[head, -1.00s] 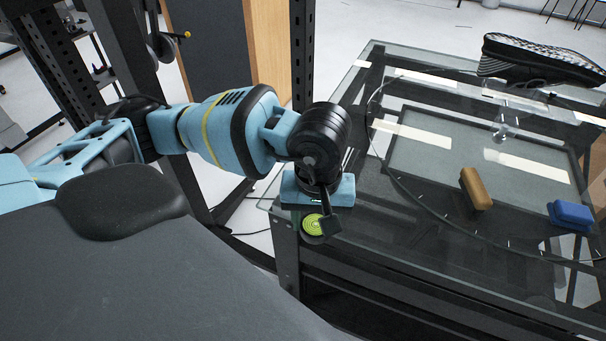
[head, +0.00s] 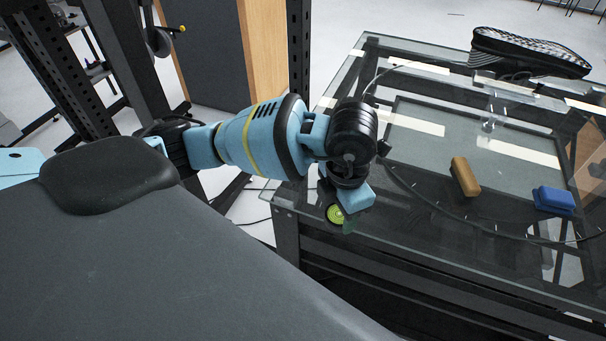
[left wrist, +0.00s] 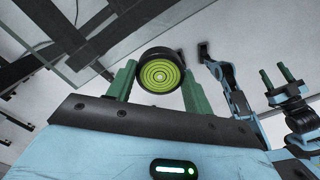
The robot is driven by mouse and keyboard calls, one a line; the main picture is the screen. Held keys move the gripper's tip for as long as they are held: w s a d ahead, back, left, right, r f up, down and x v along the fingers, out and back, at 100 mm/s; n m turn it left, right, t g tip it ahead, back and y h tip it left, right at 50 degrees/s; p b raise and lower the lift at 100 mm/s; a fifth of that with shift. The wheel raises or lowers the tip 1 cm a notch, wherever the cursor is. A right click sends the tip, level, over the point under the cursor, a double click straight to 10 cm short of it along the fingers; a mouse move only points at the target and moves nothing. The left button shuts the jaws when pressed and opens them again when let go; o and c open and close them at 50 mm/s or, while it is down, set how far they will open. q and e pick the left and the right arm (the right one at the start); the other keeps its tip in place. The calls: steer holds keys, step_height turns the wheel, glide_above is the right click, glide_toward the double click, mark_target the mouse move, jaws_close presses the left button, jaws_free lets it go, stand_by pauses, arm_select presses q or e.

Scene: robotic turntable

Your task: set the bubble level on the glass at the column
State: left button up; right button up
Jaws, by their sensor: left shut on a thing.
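The bubble level (head: 335,214) is a small round disc with a lime-green ringed face and a black rim. My left gripper (left wrist: 158,72) is shut on it; in the left wrist view the level (left wrist: 160,76) sits between the two green fingers. In the head view it is at the near left edge of the glass table top (head: 430,165); I cannot tell its height over the glass. A clear upright piece (head: 489,118) stands farther back on the glass; I cannot tell whether it is the column. My right gripper (left wrist: 274,70) shows in the left wrist view, fingers apart and empty.
A brown block (head: 465,177) and a blue block (head: 554,200) lie on the right of the glass. A dark shoe (head: 530,52) lies at the back. A dark cable-like curve (head: 425,198) crosses the table. A dark post (head: 299,50) stands behind the arm.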

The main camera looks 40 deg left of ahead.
arm_select(q)
steer(key=n, duration=0.2)
steer(key=d+n, duration=0.1)
steer(key=n, duration=0.2)
steer(key=shift+w+n+p, duration=0.15)
steer(key=shift+n+p, duration=0.15)
steer(key=n, duration=0.3)
steer(key=shift+d, duration=0.15)
arm_select(e)
steer(key=shift+w+r, duration=0.55)
steer(key=shift+r, duration=0.1)
arm_select(q)
steer(key=shift+w, duration=0.1)
glide_above(305, 185)
steer(key=shift+s+d+f+p, duration=0.2)
steer(key=shift+d+f+p, duration=0.15)
steer(key=shift+f, duration=0.4)
steer(key=f, duration=0.3)
steer(key=shift+w+a+f, duration=0.15)
steer(key=shift+w+a, duration=0.05)
steer(key=shift+a, duration=0.2)
steer(key=shift+f, duration=0.15)
arm_select(e)
steer(key=shift+w+r, duration=0.2)
steer(key=shift+r, duration=0.15)
